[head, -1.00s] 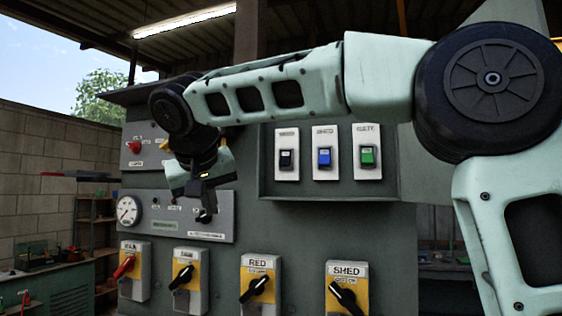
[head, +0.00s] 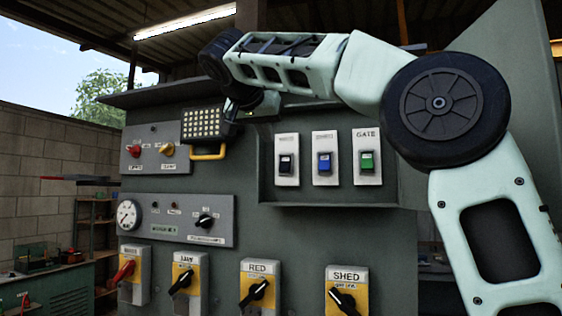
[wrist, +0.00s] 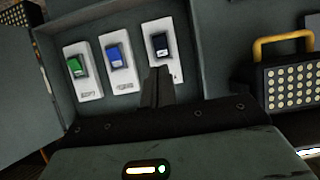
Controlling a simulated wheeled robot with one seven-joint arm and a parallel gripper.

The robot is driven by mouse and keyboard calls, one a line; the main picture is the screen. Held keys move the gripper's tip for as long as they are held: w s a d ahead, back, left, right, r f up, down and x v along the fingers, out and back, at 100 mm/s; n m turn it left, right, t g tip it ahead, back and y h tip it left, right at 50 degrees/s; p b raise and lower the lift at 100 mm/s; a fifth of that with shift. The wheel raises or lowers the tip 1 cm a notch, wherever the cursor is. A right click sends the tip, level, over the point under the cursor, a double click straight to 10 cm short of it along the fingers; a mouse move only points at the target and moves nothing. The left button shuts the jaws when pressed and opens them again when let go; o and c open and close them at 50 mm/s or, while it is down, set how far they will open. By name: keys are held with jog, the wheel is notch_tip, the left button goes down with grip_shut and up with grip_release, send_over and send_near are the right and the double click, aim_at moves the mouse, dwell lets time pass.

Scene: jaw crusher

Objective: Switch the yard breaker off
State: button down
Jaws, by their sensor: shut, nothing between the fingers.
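Three switches on white plates sit in a recessed box on the grey panel: a black switch (head: 286,164) at left, a blue switch (head: 324,163) in the middle and a green switch (head: 366,161) at right, labelled GATE. The other two labels are too blurred to read surely. In the wrist view the order is reversed, with the black switch (wrist: 161,45) at right, the blue switch (wrist: 116,55) and the green switch (wrist: 75,67).
A lamp (head: 207,123) with a yellow handle sits left of the box. Below are a dial gauge (head: 129,214), a black knob (head: 205,219) and a row of yellow rotary switches, including RED (head: 258,289) and SHED (head: 344,296). The box has raised edges.

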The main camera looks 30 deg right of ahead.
jog(key=p, duration=0.4)
send_near(285, 167)
jog(key=x, duration=0.5)
jog(key=shift+w+d, duration=0.15)
jog(key=shift+w, duration=0.1)
jog(key=shift+w+d+f, duration=0.35)
jog(key=shift+d+f, duration=0.05)
jog(key=shift+d+f+b, duration=0.1)
jog(key=shift+f+b, duration=0.35)
jog(key=shift+b, duration=0.7)
jog(key=b, duration=0.2)
jog(key=shift+w+f+t+h+b, duration=0.15)
jog(key=shift+f+t+h+b, duration=0.15)
jog(key=shift+h+b, duration=0.1)
jog(key=shift+d+r, duration=0.15)
jog(key=shift+r, duration=0.3)
